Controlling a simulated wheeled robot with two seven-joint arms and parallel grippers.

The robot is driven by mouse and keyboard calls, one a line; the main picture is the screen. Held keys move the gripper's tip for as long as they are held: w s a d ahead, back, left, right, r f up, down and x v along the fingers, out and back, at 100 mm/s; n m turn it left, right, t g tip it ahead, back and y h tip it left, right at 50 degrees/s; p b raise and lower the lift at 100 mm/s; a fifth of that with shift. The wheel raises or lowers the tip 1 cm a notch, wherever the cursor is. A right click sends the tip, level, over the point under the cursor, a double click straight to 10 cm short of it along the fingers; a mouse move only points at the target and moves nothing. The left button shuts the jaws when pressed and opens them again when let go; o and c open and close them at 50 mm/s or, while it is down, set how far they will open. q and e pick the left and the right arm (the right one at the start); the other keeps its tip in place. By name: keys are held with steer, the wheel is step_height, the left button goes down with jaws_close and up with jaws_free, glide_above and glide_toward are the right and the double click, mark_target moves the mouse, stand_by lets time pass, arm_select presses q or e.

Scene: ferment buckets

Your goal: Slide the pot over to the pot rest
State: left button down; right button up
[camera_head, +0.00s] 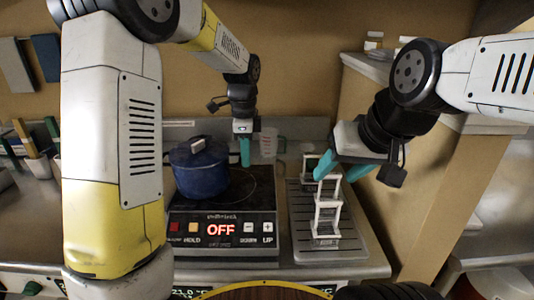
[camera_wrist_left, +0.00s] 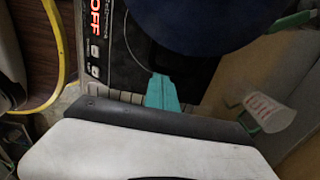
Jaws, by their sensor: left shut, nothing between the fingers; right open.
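The dark blue pot (camera_head: 200,172) with its lid on stands upright on the left part of the black cooktop (camera_head: 250,188). In the left wrist view the pot (camera_wrist_left: 195,20) fills the top edge. My left gripper (camera_head: 245,158) is shut and empty, pointing down just right of the pot. Its teal fingers show in the left wrist view (camera_wrist_left: 161,88); I cannot tell whether they touch the pot. The ribbed grey pot rest (camera_head: 350,247) lies right of the cooktop. My right gripper (camera_head: 341,171) is open and empty above it, close to the white frames.
Several white frames (camera_head: 327,217) stand in a row on the grey rest. A clear measuring cup (camera_head: 268,143) stands behind the cooktop. The cooktop's front panel reads OFF (camera_head: 221,230). A tan partition (camera_head: 395,190) rises on the right.

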arm_select(q)
steer(key=a, duration=2.3)
steer(key=shift+d, duration=0.1)
